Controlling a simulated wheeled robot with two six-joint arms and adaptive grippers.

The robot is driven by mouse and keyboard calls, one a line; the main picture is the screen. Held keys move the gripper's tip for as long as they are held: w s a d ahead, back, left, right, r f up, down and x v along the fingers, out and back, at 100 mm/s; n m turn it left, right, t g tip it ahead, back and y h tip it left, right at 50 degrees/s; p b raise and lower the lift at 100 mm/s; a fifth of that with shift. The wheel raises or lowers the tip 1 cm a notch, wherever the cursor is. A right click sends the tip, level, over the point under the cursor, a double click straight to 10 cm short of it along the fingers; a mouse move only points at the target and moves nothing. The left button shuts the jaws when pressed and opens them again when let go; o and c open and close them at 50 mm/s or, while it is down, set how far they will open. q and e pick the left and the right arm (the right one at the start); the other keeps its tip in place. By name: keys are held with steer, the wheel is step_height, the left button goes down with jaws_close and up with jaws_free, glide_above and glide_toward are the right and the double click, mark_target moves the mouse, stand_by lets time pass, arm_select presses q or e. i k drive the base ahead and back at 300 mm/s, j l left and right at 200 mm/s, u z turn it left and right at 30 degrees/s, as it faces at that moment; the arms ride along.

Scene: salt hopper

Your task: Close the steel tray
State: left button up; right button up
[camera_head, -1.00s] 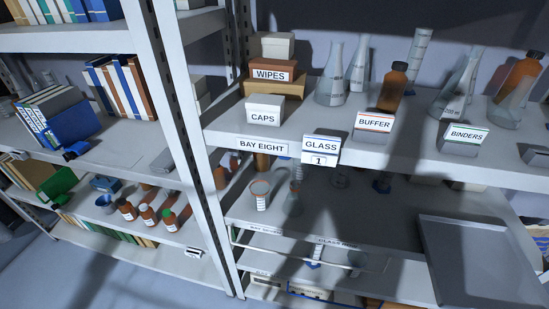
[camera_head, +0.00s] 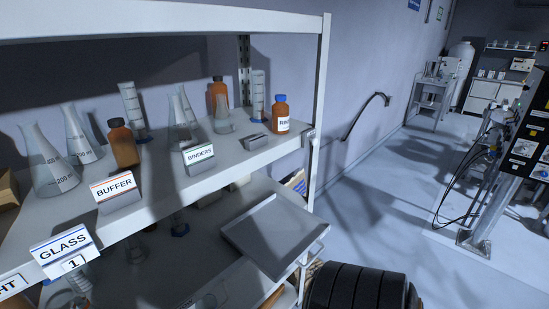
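A shallow grey steel tray (camera_head: 275,232) with a raised rim is at the right end of the shelf below the glassware. It looks empty, and its near right corner reaches out by the end post of the rack. I cannot tell how far it projects past the shelf's front edge. Neither of my grippers is in view.
Open floor (camera_head: 390,195) lies right of the rack, before a dark equipment panel (camera_head: 525,145).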

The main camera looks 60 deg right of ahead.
mark_target(274, 234)
steer(key=z, duration=2.3)
